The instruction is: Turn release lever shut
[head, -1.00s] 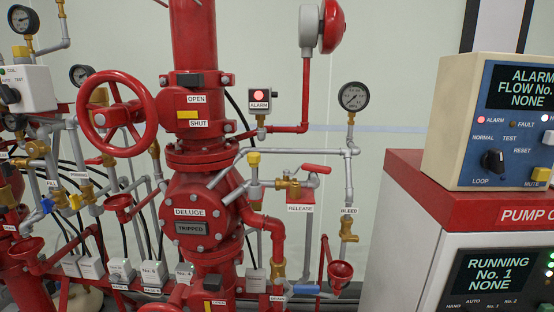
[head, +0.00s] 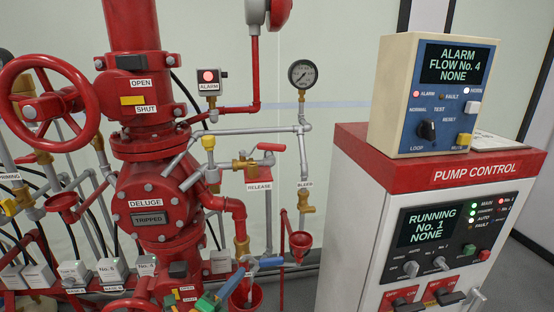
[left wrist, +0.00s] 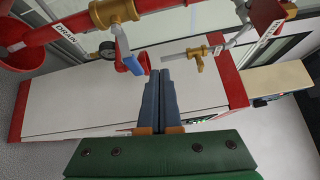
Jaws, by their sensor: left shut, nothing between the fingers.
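The release lever (head: 270,147) is a red handle on a brass valve in the head view, above the RELEASE label (head: 259,186). It lies roughly level, pointing right. My left gripper (head: 236,277) comes in at the bottom of the head view, well below the lever and close to a blue drain handle (head: 265,263). In the left wrist view its two dark blue fingers (left wrist: 160,74) are together with nothing between them. The blue handle (left wrist: 128,56) is just left of the fingertips there; I cannot tell whether they touch. My right gripper is not in view.
The red deluge valve (head: 155,205) and handwheel (head: 42,97) stand at left. A gauge (head: 302,74) and red drain funnel (head: 300,243) are right of the lever. The pump control cabinet (head: 350,220) stands at right. Pipes crowd the space around the gripper.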

